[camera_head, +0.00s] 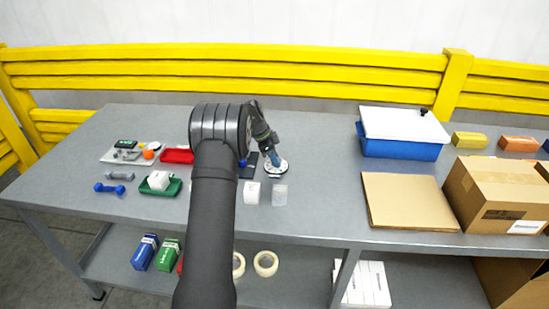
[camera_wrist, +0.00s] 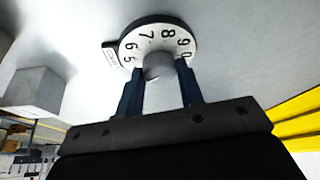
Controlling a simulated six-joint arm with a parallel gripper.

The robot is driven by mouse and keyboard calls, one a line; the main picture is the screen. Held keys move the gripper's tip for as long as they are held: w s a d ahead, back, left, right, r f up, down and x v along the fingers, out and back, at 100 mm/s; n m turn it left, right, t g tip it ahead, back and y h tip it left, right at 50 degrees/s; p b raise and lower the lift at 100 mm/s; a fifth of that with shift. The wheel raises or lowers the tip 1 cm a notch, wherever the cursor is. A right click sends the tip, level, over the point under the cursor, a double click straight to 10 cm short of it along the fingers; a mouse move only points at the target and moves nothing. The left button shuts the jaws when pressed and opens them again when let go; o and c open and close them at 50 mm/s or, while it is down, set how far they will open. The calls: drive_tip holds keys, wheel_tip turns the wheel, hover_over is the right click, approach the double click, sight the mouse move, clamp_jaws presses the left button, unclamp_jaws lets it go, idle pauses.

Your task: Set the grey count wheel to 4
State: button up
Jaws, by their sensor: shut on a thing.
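The count wheel shows in the wrist view as a round white dial (camera_wrist: 184,38) with black digits and a grey central knob (camera_wrist: 158,66). The digits 5, 6, 7, 8, 9 and 0 are visible; the rest, including 4, are hidden by the knob and my fingers. My gripper (camera_wrist: 161,82) is shut on the knob, one dark blue finger on each side. In the head view, my gripper (camera_head: 272,156) reaches down to the dial (camera_head: 281,170) on the grey table.
A blue bin with a white lid (camera_head: 402,145), flat cardboard (camera_head: 408,200) and a carton (camera_head: 497,194) stand to the right. Trays (camera_head: 178,156) and small items lie left.

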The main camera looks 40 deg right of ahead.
drive_tip(key=o, duration=1)
drive_tip(key=v, duration=1.7)
drive_tip(key=shift+r, duration=0.25)
drive_tip(key=shift+d, duration=0.1)
drive_tip(key=x, duration=1.7)
drive_tip(key=shift+f, duration=0.25)
drive_tip(key=shift+r, duration=0.1)
